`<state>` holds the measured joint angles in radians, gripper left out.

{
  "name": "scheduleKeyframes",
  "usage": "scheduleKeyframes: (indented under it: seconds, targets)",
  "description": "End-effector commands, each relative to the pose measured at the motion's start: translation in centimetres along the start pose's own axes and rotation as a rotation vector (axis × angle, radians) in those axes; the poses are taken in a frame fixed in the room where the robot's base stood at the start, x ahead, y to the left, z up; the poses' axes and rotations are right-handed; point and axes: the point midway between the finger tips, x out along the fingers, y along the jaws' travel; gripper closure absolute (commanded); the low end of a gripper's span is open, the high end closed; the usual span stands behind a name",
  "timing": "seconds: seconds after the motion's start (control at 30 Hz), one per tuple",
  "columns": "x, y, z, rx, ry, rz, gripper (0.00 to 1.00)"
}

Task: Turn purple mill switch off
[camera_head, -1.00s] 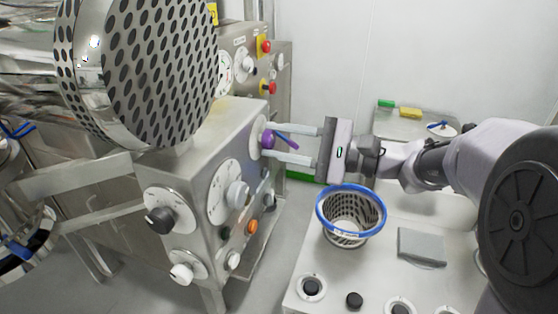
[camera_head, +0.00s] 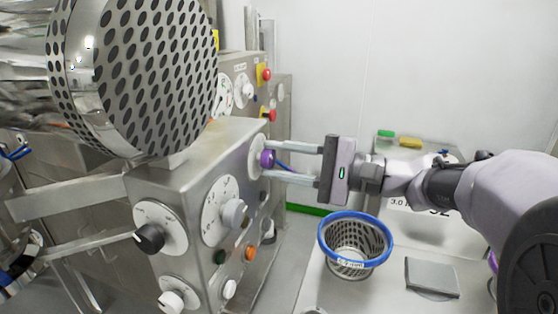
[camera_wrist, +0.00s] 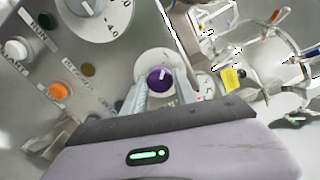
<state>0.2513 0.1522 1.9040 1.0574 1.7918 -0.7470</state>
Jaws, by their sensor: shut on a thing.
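The purple mill switch (camera_head: 266,158) is a round knob on a pale dial on the right side of the steel control cabinet (camera_head: 190,150). It also shows in the wrist view (camera_wrist: 159,80), with a pale pointer mark on its face aimed up and slightly right. The dial's lettering is too small to read. My gripper (camera_head: 268,160) reaches in from the right, its two pale fingers on either side of the knob. In the wrist view, my gripper (camera_wrist: 161,84) is shut on the purple switch, with the fingertips at its two sides.
A blue-rimmed basket (camera_head: 355,245) stands on a table below my arm.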

Motion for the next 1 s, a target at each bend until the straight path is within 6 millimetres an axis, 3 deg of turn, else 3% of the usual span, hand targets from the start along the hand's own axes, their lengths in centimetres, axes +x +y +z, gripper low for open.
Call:
scheduleKeyframes:
  seconds: [0.03, 0.07, 0.17, 0.67, 0.77, 1.0]
  targets:
    - [0.0, 0.0, 0.0, -0.001, 0.000, 0.001, 1.00]
    - [0.0, 0.0, 0.0, -0.001, 0.000, 0.001, 0.64]
    - [0.0, 0.0, 0.0, -0.001, 0.000, 0.000, 0.44]
    - [-0.4, -0.1, 0.0, 0.000, 0.001, -0.001, 0.44]
    - [-2.1, -0.2, -0.1, 0.001, 0.004, 0.000, 0.44]
    - [-10.0, -0.3, -0.1, 0.002, 0.006, -0.002, 0.44]
